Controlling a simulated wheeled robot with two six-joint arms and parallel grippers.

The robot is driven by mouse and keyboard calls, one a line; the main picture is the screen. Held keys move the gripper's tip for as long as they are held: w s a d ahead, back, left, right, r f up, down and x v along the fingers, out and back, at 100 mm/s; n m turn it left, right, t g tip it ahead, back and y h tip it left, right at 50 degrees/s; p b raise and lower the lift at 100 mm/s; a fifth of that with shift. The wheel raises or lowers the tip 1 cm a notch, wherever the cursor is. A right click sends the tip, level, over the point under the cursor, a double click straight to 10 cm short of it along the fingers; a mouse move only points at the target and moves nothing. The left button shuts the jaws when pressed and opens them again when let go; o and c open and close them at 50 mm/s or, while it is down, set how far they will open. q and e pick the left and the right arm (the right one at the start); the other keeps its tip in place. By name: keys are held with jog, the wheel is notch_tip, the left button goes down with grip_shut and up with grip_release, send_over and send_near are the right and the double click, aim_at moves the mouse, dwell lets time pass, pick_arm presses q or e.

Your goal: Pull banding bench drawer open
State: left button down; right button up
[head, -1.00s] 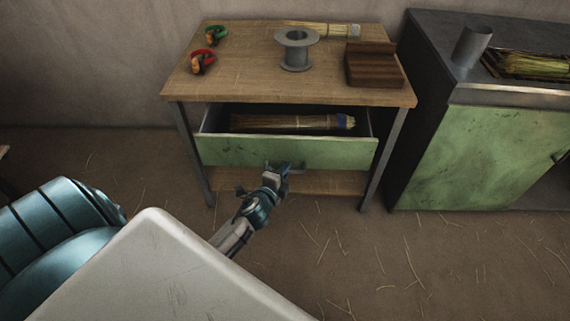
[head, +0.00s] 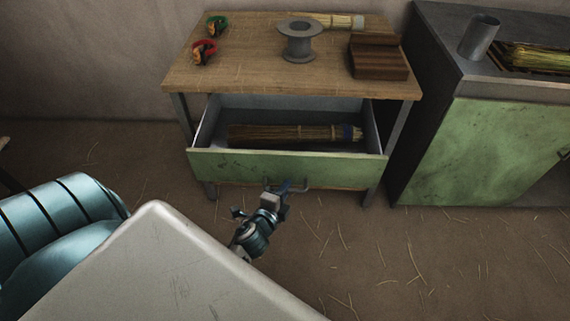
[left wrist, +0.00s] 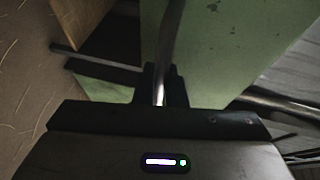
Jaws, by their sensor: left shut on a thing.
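The banding bench (head: 245,76) has a wooden top and grey metal legs. Its green-fronted drawer (head: 232,166) stands well out, with a bundle of straw with a blue band (head: 290,133) lying inside. My left gripper (head: 284,188) is at the drawer's front and shut on its metal bar handle (head: 300,187). In the left wrist view the handle (left wrist: 168,50) runs between the gripper fingers (left wrist: 160,88), in front of the green drawer face. My right gripper is not in view.
On the bench top are red and green-handled tools (head: 204,52), a grey spool (head: 300,42), a brown wooden block (head: 377,58) and a straw bundle (head: 335,20). A green-fronted cabinet (head: 480,150) stands at the right. The straw-strewn floor (head: 400,265) is clear in front.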

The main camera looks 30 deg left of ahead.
pick_arm(q)
jog(key=c, duration=1.5)
grip_release()
